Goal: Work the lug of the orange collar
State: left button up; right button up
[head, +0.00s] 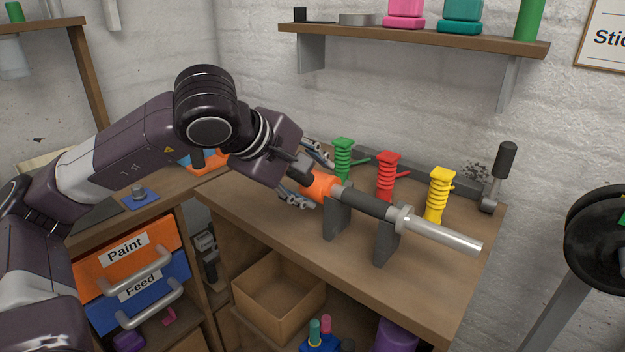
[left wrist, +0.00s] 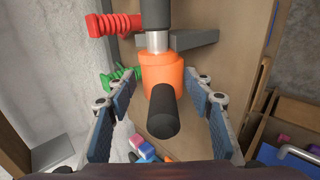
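The orange collar (head: 322,184) sits on a horizontal shaft (head: 365,203) at its left end. In the left wrist view the collar (left wrist: 176,68) fills the middle, and its dark round lug (left wrist: 163,115) points toward the camera. The lug also shows in the head view (head: 301,169), partly crowded by my gripper. My left gripper (head: 307,176) is open around the lug, one finger on each side. The left wrist view shows gaps between both fingers (left wrist: 160,92) and the lug. My right gripper is in neither view.
Green (head: 343,160), red (head: 387,176) and yellow (head: 439,195) ribbed posts stand behind the shaft on the bench. Two grey supports (head: 337,215) hold the shaft. A black-handled lever (head: 505,165) stands at the bench's right end. A shelf (head: 420,40) hangs above.

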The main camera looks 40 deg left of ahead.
pick_arm(q)
jog(key=shift+o, duration=0.5)
jog(key=v, duration=0.6)
jog(key=shift+s+r, duration=0.15)
jog(key=shift+r, duration=0.05)
jog(key=shift+v, duration=0.8)
jog(key=shift+f, duration=0.15)
